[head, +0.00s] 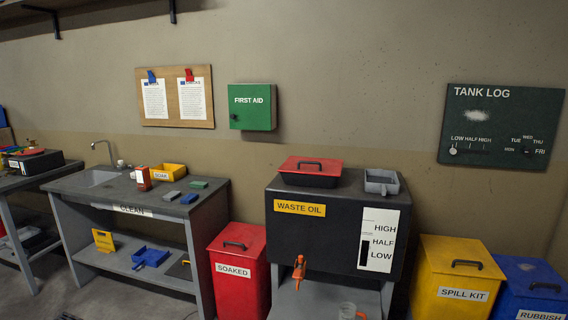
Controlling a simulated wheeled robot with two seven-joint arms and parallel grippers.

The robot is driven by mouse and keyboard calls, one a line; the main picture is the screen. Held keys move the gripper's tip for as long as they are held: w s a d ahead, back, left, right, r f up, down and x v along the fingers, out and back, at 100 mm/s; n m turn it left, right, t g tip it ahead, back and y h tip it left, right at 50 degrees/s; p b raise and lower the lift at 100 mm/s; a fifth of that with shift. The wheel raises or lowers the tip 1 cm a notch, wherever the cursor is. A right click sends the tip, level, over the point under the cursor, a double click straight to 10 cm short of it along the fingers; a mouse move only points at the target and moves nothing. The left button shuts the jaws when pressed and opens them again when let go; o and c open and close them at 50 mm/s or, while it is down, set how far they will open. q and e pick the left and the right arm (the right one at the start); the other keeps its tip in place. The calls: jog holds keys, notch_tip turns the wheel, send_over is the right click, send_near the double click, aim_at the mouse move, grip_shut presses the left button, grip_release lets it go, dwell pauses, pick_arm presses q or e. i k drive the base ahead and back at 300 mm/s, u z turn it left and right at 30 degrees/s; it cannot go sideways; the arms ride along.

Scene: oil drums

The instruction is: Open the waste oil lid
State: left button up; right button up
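The waste oil tank (300,238) is a dark box on a grey stand, with a yellow "WASTE OIL" label on its front. On its top at the left sits a red lid (290,165) with a black handle, lying flat over a black rim. The lid looks closed. A level label on the front reads high, half and low. An orange tap (299,272) sticks out low on the front. Neither of my grippers shows in the head view.
A small grey container (382,182) stands on the tank top, right of the lid. The red soaked bin (240,255) stands left, yellow spill kit bin (457,255) right. A "CLEAN" bench (120,196) with a sink is further left.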

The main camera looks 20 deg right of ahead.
aim_at(324, 166)
jog(key=u, duration=0.4)
jog(key=i, duration=1.75)
jog(key=z, duration=1.15)
jog(key=i, duration=1.05)
jog(key=z, duration=1.1)
